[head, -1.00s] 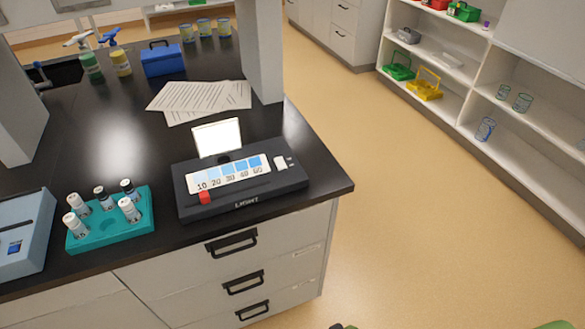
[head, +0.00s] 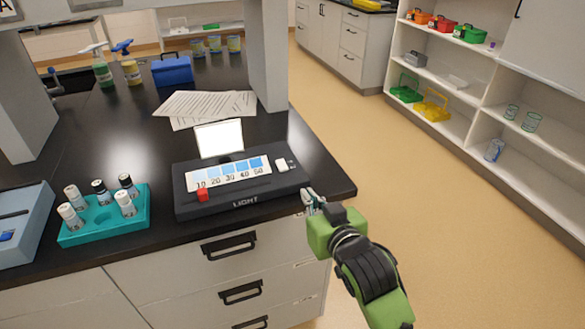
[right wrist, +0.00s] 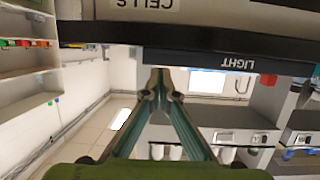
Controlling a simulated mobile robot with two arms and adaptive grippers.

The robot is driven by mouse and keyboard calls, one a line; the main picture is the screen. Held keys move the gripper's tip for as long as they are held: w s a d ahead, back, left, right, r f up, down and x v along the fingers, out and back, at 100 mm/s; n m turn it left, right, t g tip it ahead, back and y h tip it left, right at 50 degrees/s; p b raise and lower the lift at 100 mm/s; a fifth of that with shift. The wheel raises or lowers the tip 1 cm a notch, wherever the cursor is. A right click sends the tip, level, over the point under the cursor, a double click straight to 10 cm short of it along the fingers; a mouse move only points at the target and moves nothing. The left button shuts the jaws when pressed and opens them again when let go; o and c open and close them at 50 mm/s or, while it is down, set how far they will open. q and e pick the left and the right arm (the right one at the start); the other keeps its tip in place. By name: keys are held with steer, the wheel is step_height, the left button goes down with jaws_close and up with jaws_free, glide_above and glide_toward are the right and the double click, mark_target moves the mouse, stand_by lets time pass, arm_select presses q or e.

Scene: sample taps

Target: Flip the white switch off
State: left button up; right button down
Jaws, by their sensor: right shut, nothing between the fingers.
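The white switch (head: 283,165) sits at the right end of the top of a black light box (head: 245,205) marked LIGHT. The box's upright panel (head: 219,138) glows white. A red knob (head: 202,195) is near its front left. My right gripper (head: 307,194) is shut and empty by the box's front right corner, apart from the switch. In the right wrist view, upside down, its closed fingertips (right wrist: 160,74) are in front of the box's labelled front (right wrist: 215,60); the switch is hidden there. My left gripper is out of view.
A teal rack (head: 108,228) with several bottles stands left of the box. Papers (head: 205,104) lie behind it. The counter (head: 345,188) ends just right of the box, with drawers (head: 228,245) below. The floor to the right is clear.

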step_height(320, 180, up, 7)
steer(key=w+a+t+y, duration=0.1)
steer(key=a, duration=0.1)
steer(key=shift+w+f+n+t, duration=0.2)
steer(key=shift+n+t, duration=0.1)
steer(key=shift+w+a, duration=0.1)
steer(key=shift+w, duration=0.05)
glide_above(284, 169)
steer(key=shift+s+d+f+p, duration=0.2)
steer(key=shift+s+f+p, duration=0.15)
steer(key=shift+f, duration=0.25)
steer(key=shift+w+a+f, duration=0.1)
steer(key=shift+w+f, duration=0.1)
steer(key=shift+f, duration=0.45)
steer(key=shift+w+a+f, duration=0.1)
steer(key=shift+w+f, duration=0.05)
steer(key=shift+f, duration=1.3)
